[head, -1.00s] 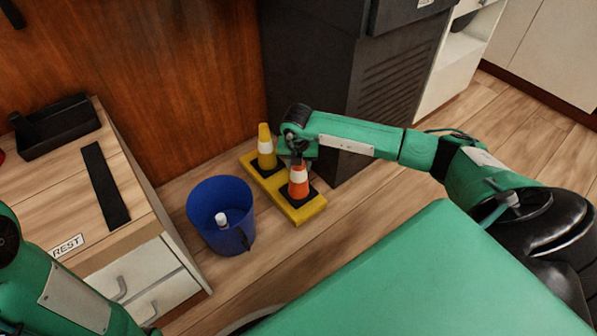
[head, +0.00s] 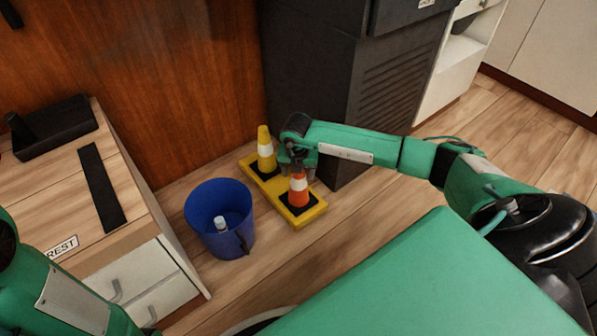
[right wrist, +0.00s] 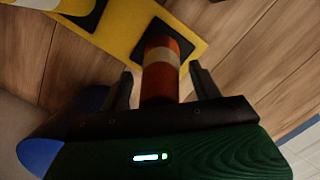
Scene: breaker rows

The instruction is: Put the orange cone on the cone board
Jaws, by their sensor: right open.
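The orange cone (head: 299,187) with a white band stands upright on the yellow cone board (head: 318,211), on the black square at the board's near end. A yellow cone (head: 265,148) with a white band stands at the board's far end. My right gripper (head: 298,165) is at the top of the orange cone. In the right wrist view the open fingers (right wrist: 160,85) are on either side of the orange cone (right wrist: 161,72), with gaps between them and it. The cone board also shows there (right wrist: 118,32). My left gripper is out of view; only part of that arm shows.
A blue bin (head: 205,238) with a white item inside stands on the floor left of the board. A wooden-topped cabinet (head: 60,195) with a black tray (head: 55,125) is at left. A dark cabinet (head: 310,80) stands behind the board. Floor right of the board is clear.

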